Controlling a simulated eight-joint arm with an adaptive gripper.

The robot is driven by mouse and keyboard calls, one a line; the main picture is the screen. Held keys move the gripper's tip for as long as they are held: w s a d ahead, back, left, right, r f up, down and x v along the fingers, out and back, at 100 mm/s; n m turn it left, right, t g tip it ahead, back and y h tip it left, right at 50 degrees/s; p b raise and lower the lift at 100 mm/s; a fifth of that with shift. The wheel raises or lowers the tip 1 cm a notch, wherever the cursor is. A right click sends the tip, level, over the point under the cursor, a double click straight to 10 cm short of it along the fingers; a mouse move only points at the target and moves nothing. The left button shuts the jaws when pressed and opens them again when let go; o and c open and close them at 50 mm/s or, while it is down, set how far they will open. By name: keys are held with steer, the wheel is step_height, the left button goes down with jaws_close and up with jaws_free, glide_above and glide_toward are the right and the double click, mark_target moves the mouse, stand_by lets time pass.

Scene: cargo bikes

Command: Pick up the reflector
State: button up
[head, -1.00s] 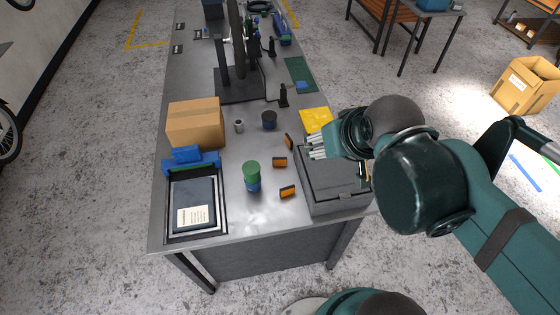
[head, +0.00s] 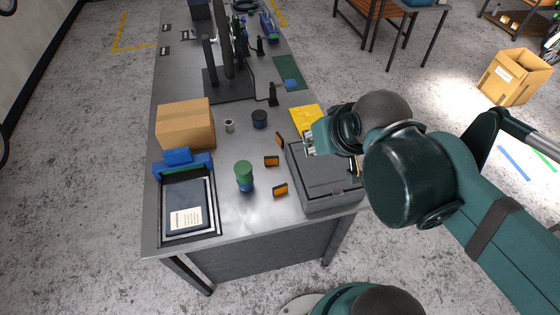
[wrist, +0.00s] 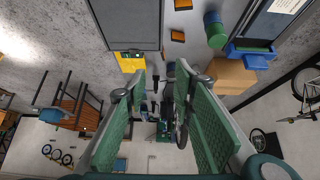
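Three orange reflectors with dark frames stand on the grey workbench in the head view. One (head: 280,190) is nearest the front edge, one (head: 271,160) is in the middle, and one (head: 279,140) is farthest back, beside the grey case. Two orange reflectors also show in the wrist view, one at the top edge (wrist: 181,5) and one below it (wrist: 177,36). My gripper (head: 308,143) is above the case's back left part, right of the reflectors and touching none. In the wrist view my gripper (wrist: 163,75) has its fingers apart with nothing held between them.
The grey case (head: 325,190) lies right of the reflectors, with a yellow packet (head: 304,119) behind it. A green-and-blue jar (head: 244,176), dark tin (head: 259,118), cardboard box (head: 186,124) and framed tray (head: 161,232) stand left. Bare benchtop surrounds the front reflector.

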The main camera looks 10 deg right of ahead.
stand_by(0.4)
steer(key=n+g+h+b, duration=0.4)
steer(key=n+g+b, duration=0.25)
steer(key=n, duration=1.25)
glide_toward(280, 186)
steer(key=shift+w+d+f, duration=0.1)
steer(key=shift+d+f, duration=0.45)
steer(key=shift+f, duration=0.1)
steer(key=shift+a+f+n+h+b, duration=0.1)
steer(key=shift+f+n+h+b, duration=0.1)
steer(key=shift+f, duration=0.15)
steer(key=shift+a+f+n+h+b, duration=0.1)
steer(key=shift+a+f+n+b, duration=0.1)
steer(key=shift+f, duration=0.2)
steer(key=shift+d, duration=0.1)
steer(key=shift+x, duration=1.3)
